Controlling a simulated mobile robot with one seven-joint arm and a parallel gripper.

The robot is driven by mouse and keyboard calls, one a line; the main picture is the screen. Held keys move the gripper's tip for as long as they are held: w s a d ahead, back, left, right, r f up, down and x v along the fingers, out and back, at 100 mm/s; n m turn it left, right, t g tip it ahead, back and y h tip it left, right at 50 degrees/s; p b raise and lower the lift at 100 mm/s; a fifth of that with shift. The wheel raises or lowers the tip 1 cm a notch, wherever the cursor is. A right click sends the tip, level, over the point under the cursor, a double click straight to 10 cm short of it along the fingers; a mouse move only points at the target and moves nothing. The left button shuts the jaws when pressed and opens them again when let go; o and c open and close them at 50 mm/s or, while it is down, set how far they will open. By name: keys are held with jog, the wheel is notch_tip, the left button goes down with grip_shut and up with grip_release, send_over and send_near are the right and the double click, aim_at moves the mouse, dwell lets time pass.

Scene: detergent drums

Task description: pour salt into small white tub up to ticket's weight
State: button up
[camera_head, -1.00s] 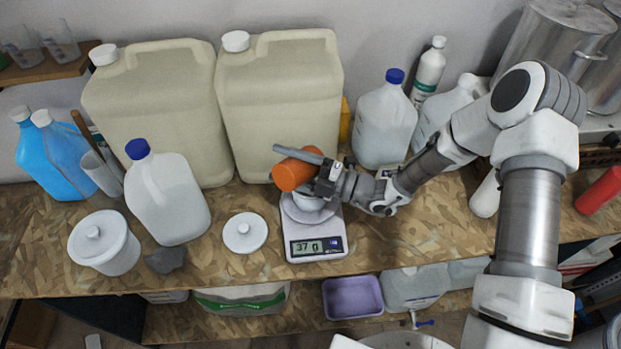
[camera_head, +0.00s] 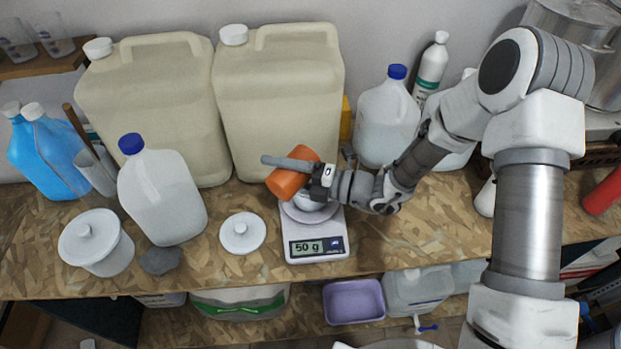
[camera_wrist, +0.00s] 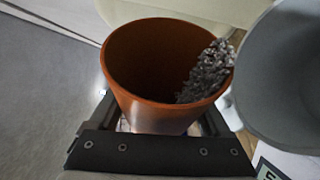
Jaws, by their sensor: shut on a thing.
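My gripper (camera_head: 312,176) is shut on an orange cup (camera_head: 287,183), which is tilted over the scale. In the wrist view the orange cup (camera_wrist: 150,110) has grey grains (camera_wrist: 208,72) gathered at the right side of its mouth, beside the small white tub (camera_wrist: 285,75). In the head view the small white tub (camera_head: 309,205) sits on the kitchen scale (camera_head: 318,252), partly hidden by my gripper and the cup. The scale's display reads 50 g. The tub's contents are hidden. I cannot make out a ticket.
A white lid (camera_head: 242,233) lies left of the scale. Further left are a lidded white tub (camera_head: 100,255), a dark grey lump (camera_head: 160,261) and a blue-capped jug (camera_head: 165,200). Two large beige drums (camera_head: 278,110) stand close behind. The bench's front edge is just before the scale.

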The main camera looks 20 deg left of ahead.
jog(key=shift+s+n, duration=0.1)
jog(key=shift+n, duration=0.2)
jog(key=shift+s+a+f+n+h+b, duration=0.15)
jog(key=shift+f+n+h+b, duration=0.35)
jog(key=shift+b, duration=0.75)
jog(key=shift+r+n, duration=0.25)
jog(key=shift+n, duration=0.45)
jog(key=shift+r+n+t+h, duration=0.1)
jog(key=shift+n+t+h, duration=0.4)
jog(key=shift+n, duration=0.3)
jog(key=shift+f+n+t+h+b, duration=0.3)
jog(key=shift+f+n+b, duration=0.35)
jog(key=shift+b, duration=0.4)
jog(key=shift+r+n+t+h+b, duration=0.15)
jog(key=shift+n+t+h+b, duration=0.2)
jog(key=shift+n+b, duration=0.45)
jog(key=shift+s+f+n+t+b, duration=0.25)
jog(key=shift+f+b, duration=0.2)
jog(key=shift+b, duration=0.5)
jog(key=f+n+t+b, duration=0.1)
jog(key=b, duration=0.3)
jog(key=s+f+n+b, duration=0.1)
jog(key=b, duration=0.3)
jog(key=s+f+n+t+h+b, duration=0.1)
jog(key=n+b, duration=0.1)
jog(key=b, duration=0.3)
jog(key=shift+a+t, duration=0.3)
jog(key=shift+a, duration=0.05)
jog(key=shift+s+b, duration=0.1)
jog(key=shift+b, duration=0.3)
